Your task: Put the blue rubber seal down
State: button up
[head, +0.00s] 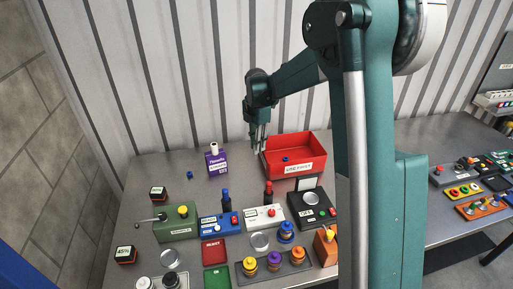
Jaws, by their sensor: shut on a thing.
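My gripper (260,146) points down at the left end of the red tray (312,152), close to its left wall. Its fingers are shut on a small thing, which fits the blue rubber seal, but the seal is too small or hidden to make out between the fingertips. A small dark blue piece (285,159) lies inside the red tray, apart from the fingers. Another small blue piece (190,174) lies on the bench left of a purple box.
The purple box (216,160) stands left of the tray. In front are a green unit (176,225), a blue unit (221,225), a white unit (263,218) and a black scale (311,211). Bare bench lies between the purple box and the tray.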

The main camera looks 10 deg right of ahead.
jog(key=shift+c, duration=0.2)
dwell(0.3)
jog(key=m+p, duration=0.1)
jog(key=m, duration=0.1)
send_over(295, 158)
jog(key=s+a, duration=0.1)
jog(key=s, duration=0.2)
notch_tip(295, 158, down, 7)
jog(key=shift+s+a+f, duration=0.1)
jog(key=shift+s+a, duration=0.05)
jog(key=shift+a, duration=0.05)
jog(key=shift+f, duration=0.1)
jog(key=shift+f, duration=3.05)
jog(key=shift+f+p, duration=0.3)
jog(key=shift+f, duration=1.55)
jog(key=shift+f, duration=0.2)
